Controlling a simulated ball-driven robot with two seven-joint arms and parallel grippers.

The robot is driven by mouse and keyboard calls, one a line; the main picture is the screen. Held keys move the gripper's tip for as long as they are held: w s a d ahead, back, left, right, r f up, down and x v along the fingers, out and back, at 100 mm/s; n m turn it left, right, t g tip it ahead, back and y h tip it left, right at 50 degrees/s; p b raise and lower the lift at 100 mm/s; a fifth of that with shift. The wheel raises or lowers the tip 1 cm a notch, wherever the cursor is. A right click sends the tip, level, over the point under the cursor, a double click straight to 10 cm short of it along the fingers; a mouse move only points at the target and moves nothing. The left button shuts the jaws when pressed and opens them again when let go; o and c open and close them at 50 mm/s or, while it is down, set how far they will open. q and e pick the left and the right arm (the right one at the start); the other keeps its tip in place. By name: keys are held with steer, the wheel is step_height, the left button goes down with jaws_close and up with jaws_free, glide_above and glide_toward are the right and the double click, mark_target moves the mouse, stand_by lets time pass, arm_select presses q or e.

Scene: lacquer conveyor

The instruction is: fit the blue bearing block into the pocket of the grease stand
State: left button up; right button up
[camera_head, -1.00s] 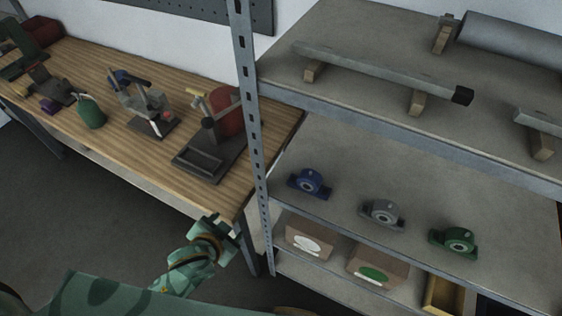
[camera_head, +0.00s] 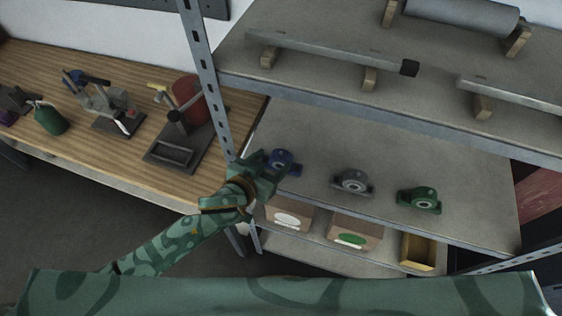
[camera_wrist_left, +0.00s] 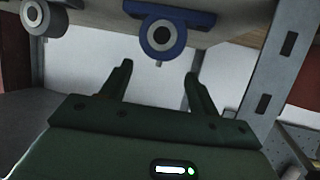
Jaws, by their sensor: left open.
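The blue bearing block (camera_head: 284,160) stands upright at the left end of the middle shelf, partly hidden by my left gripper (camera_head: 272,172). In the left wrist view, which looks upside down, the blue block (camera_wrist_left: 163,34) is at the top, ahead of the open gripper (camera_wrist_left: 158,78). The jaws are empty, with a gap to the block. A dark stand on the wooden bench (camera_head: 175,150), with a red cylinder and a lever, has a rectangular pocket in its base; it seems to be the grease stand. The pocket looks empty. My right gripper is not in view.
A grey bearing block (camera_head: 351,181) and a green one (camera_head: 419,199) stand to the right on the same shelf. A perforated upright post (camera_head: 204,78) separates bench and shelf. The upper shelf (camera_head: 320,100) hangs above. Boxes (camera_head: 354,237) sit below.

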mark_target(280, 154)
arm_select(q)
steer(key=x, duration=0.5)
steer(key=shift+w+d+b, duration=0.2)
steer(key=shift+w+b, duration=0.05)
steer(key=shift+b, duration=0.15)
steer(key=shift+s, duration=0.1)
steer(key=shift+c, duration=0.3)
